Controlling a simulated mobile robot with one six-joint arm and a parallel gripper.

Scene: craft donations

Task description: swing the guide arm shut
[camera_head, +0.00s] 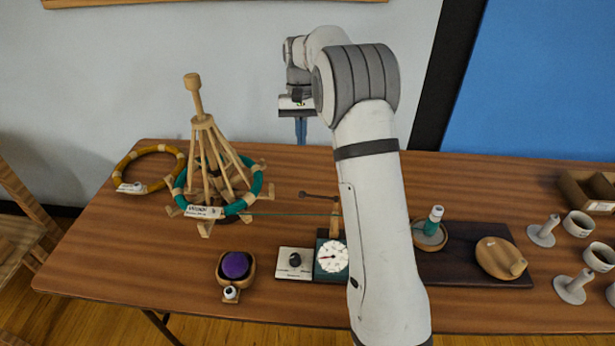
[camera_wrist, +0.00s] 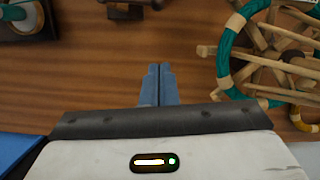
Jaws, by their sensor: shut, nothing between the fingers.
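What looks like the guide arm (camera_head: 318,196) is a short dark bar with a rounded free end. It points left from a wooden post (camera_head: 336,222) behind the dial counter (camera_head: 332,257). My arm hides what lies just right of the post. My gripper (camera_head: 300,140) is shut and empty, its blue fingers pointing down, above and behind the guide arm and apart from it. In the wrist view the closed fingers (camera_wrist: 156,72) are over bare table. A green yarn strand (camera_head: 295,214) runs from the teal skein (camera_head: 262,188) towards the post.
The wooden swift (camera_head: 207,150) stands left of my gripper. A cone of green yarn (camera_head: 433,222) stands in a dish on a dark board (camera_head: 455,267), right of my arm. A knob box (camera_head: 294,262) and purple ball bowl (camera_head: 236,268) are in front.

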